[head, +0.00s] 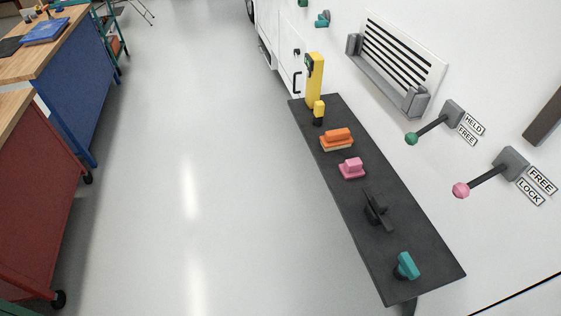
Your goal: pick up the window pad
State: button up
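Two pad-like blocks with raised grips lie on a long dark shelf (400,245) along the white vehicle wall. One is orange (337,138) with a paler base, and nearer to me is a smaller pink one (351,169). I cannot tell for sure which is the window pad. Both rest apart from the things beside them, with their tops uncovered. My gripper is not in view.
The shelf also holds a yellow upright tool (314,80), a small yellow-and-black item (318,112), a black tool (378,212) and a teal-handled item (407,266). Levers with green (411,139) and pink (461,190) knobs jut from the wall. The floor left is clear.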

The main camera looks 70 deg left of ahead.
aim_at(352, 167)
jog(key=k+u, duration=0.15)
jog(key=u, duration=1.75)
jog(key=z, duration=2.1)
jog(key=u, duration=2.1)
jog(key=i+j+z, duration=0.25)
jog(key=z, duration=0.2)
jog(key=i+j+z, duration=0.7)
jog(key=j+z, duration=0.25)
jog(key=i+j+z, duration=0.15)
jog(key=j+z, duration=0.3)
